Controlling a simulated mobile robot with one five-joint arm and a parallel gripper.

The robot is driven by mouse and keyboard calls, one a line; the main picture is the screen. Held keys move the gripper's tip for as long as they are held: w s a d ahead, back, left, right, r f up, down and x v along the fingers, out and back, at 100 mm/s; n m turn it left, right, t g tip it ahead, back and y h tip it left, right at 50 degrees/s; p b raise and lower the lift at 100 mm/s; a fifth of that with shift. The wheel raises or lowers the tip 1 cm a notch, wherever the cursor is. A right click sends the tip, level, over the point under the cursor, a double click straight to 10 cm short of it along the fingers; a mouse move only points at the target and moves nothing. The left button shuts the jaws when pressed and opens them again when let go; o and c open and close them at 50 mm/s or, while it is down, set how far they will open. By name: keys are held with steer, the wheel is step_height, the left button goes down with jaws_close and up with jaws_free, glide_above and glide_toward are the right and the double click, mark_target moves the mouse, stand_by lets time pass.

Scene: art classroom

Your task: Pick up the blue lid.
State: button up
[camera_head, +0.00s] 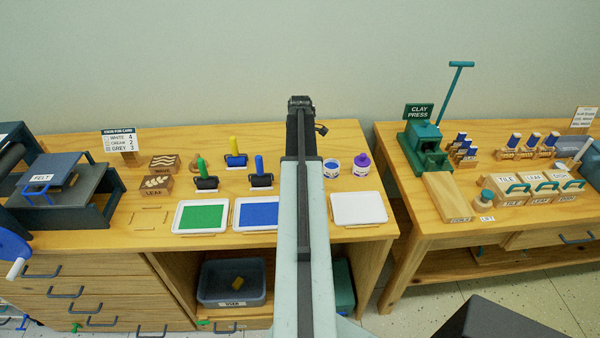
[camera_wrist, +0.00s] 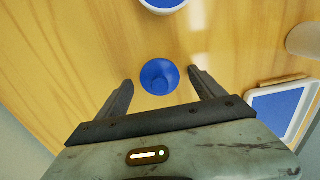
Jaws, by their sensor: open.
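The blue lid (camera_wrist: 159,77) is a small round disc with a raised knob, lying on the wooden table in the wrist view. My gripper (camera_wrist: 160,80) is open, its two dark fingers to the left and right of the lid with a gap on each side. The fingers do not appear to touch it; I cannot tell their exact height above the table. In the head view my arm covers that part of the table, and I cannot make out the lid there.
An open jar of blue paint (camera_head: 332,168) stands close to the lid, beside a purple-capped bottle (camera_head: 361,164). The blue ink tray (camera_head: 257,229) and the white tray (camera_head: 358,223) lie toward the table's front edge. Rollers (camera_head: 261,180) stand left of my arm.

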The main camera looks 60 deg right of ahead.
steer(key=c, duration=1.4)
steer(key=shift+c, duration=0.3)
steer(key=shift+r, duration=0.15)
step_height(320, 180, up, 10)
steer(key=p, duration=1)
steer(key=s+d+r+p, duration=0.1)
steer(key=s+d, duration=0.3)
steer(key=s, duration=0.6)
steer(key=shift+s+r+p, duration=0.35)
steer(key=shift+p, duration=0.1)
